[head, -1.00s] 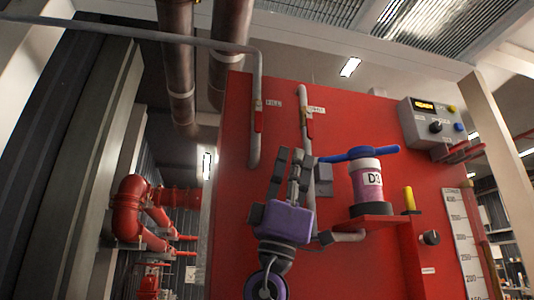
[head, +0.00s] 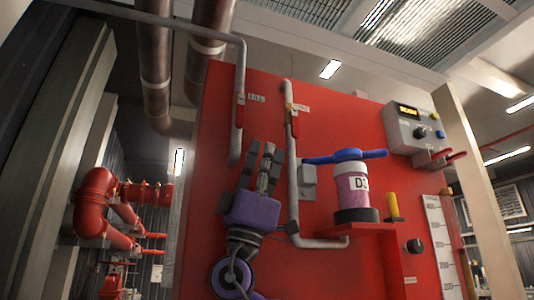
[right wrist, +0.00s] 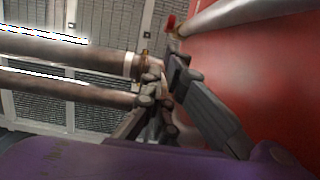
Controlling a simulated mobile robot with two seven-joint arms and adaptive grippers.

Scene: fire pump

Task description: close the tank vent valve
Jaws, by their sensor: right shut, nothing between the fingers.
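Two grey pipes run up the red panel (head: 345,115), each with a red lever lying along it. My right gripper (head: 264,150) is shut and empty, fingers up, between the two pipes and below the levers. In the right wrist view my fingers (right wrist: 165,80) point toward a red piece (right wrist: 171,23) beside a grey pipe. My left gripper is not in view.
A pink cylinder (head: 352,186) with a blue handle (head: 346,156) stands on a red shelf right of my gripper. A grey control box (head: 411,128) is at upper right. Red pipework (head: 93,205) is at the left.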

